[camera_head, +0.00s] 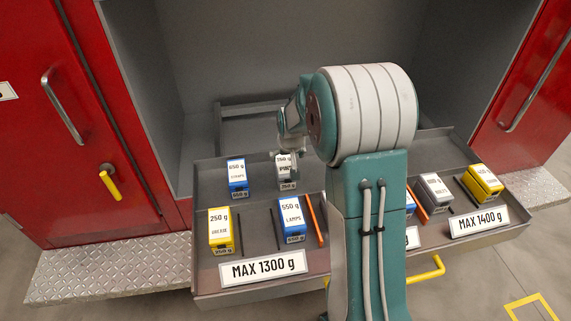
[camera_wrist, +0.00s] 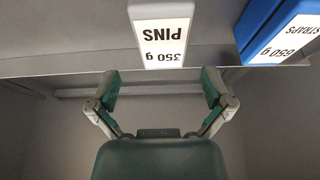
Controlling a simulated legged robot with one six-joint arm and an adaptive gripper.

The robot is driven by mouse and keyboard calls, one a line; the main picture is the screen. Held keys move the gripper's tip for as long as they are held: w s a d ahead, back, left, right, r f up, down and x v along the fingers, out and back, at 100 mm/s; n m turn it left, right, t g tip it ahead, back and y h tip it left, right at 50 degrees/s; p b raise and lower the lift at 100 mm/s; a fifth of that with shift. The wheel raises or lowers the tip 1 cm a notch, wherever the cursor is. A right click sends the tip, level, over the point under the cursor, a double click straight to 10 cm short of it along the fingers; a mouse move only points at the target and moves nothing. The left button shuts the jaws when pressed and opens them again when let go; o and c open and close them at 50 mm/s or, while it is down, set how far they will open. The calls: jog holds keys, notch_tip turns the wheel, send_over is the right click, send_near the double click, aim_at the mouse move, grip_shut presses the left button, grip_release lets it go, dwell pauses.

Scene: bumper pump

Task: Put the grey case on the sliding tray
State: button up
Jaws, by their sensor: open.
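A grey case labelled "PINS" (camera_head: 286,170) stands on the back part of the sliding tray (camera_head: 262,208), next to a blue "650 g" case (camera_head: 237,174). In the wrist view the PINS case (camera_wrist: 162,30) shows its white "350 g" label upside down, ahead of the fingertips. My gripper (camera_wrist: 160,84) is open, with nothing between its fingers and a gap to the case. Another grey case, labelled "BOLTS" (camera_head: 436,190), stands on the right part of the tray. My arm hides the tray's middle.
A yellow case (camera_head: 221,230) and a blue "LAMPS" case (camera_head: 292,219) stand at the tray's front left, beside thin dark and orange bars. Another yellow case (camera_head: 484,181) is at the right. Signs read "MAX 1300 g" (camera_head: 264,267) and "MAX 1400 g" (camera_head: 479,221). Red doors flank the compartment.

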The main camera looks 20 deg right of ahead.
jog(key=v, duration=0.4)
jog(key=shift+a, duration=0.1)
jog(key=s+a+r+n, duration=0.1)
jog(key=s+a+r, duration=0.6)
jog(key=s+r, duration=0.5)
jog(key=s+a+r, duration=0.1)
jog(key=s+a, duration=0.1)
jog(key=s, duration=0.6)
jog(key=s+a+r+n+t, duration=0.1)
jog(key=s+a, duration=0.1)
jog(key=s, duration=0.7)
jog(key=shift+s+r+y, duration=0.2)
jog(key=shift+y, duration=0.2)
